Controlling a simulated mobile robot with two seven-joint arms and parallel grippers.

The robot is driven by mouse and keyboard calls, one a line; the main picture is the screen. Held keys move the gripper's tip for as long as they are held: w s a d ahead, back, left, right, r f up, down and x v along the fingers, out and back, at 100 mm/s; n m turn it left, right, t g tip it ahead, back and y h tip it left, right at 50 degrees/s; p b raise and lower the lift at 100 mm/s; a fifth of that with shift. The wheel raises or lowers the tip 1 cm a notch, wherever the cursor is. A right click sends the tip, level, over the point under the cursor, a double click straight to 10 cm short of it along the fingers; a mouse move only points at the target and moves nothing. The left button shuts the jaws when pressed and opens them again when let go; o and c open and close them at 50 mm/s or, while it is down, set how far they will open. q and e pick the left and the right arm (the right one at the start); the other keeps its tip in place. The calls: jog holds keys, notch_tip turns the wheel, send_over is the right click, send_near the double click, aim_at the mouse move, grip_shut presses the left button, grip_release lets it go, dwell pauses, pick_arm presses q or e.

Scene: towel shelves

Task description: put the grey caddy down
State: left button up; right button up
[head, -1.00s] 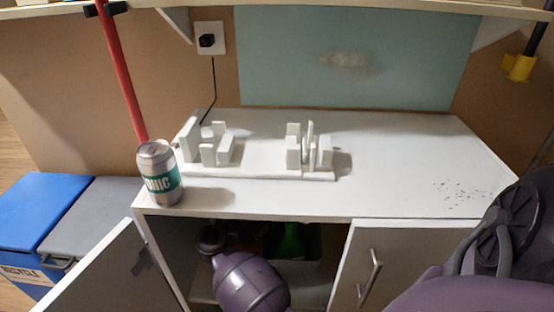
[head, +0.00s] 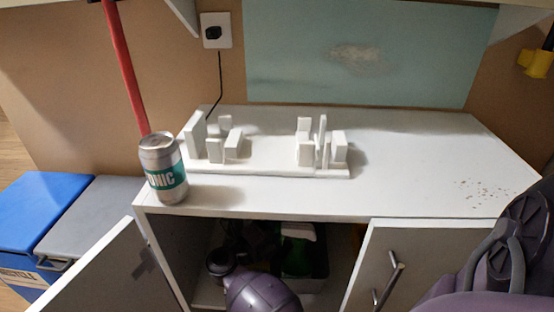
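A dark grey box that looks like the caddy (head: 319,256) sits in shadow inside the open cabinet under the counter. A green bottle (head: 295,252) with a pale top stands in it. My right gripper (head: 254,237) is a dark shape inside the cabinet at the caddy's left, behind my purple forearm. Its fingers are too dark to make out, so I cannot tell whether they grip the caddy. Whether the caddy touches the cabinet floor is hidden too. My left gripper is not in view.
Two cabinet doors stand open, left (head: 105,270) and right (head: 385,265). On the white counter (head: 420,165) are a tonic can (head: 163,170) at the front left edge and a white rack (head: 270,170). Blue (head: 45,205) and grey (head: 95,215) bins stand left.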

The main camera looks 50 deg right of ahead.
jog(key=shift+o, duration=1.1)
jog(key=a, duration=0.7)
jog(key=shift+w+a+f, duration=0.2)
jog(key=shift+w+f, duration=0.1)
